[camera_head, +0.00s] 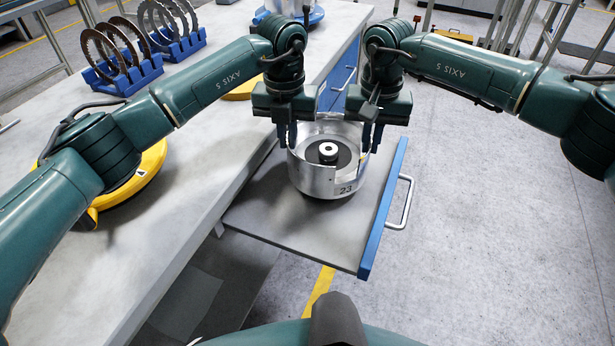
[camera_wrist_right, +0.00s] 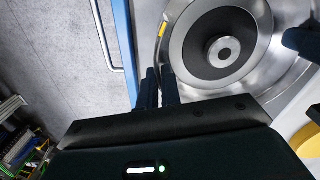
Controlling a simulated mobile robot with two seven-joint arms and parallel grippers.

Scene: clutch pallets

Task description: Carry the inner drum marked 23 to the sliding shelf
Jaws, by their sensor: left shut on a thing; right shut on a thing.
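The silver inner drum marked 23 (camera_head: 325,182) is over the grey sliding shelf (camera_head: 300,226), which is pulled out beyond the table. The drum is upright, with a dark disc and pale hub inside. I cannot tell whether its base touches the shelf. My left gripper (camera_head: 288,140) is shut on the drum's left rim. My right gripper (camera_head: 374,142) is shut on its right rim. The right wrist view shows the drum from above (camera_wrist_right: 270,82), with the right gripper's fingers (camera_wrist_right: 160,88) at its wall.
The shelf has a blue front edge (camera_head: 384,210) and a metal handle (camera_head: 402,202). On the table (camera_head: 180,240) stand blue racks (camera_head: 122,73) with toothed rings and a yellow round piece (camera_head: 135,190). Open floor (camera_head: 480,230) lies to the right.

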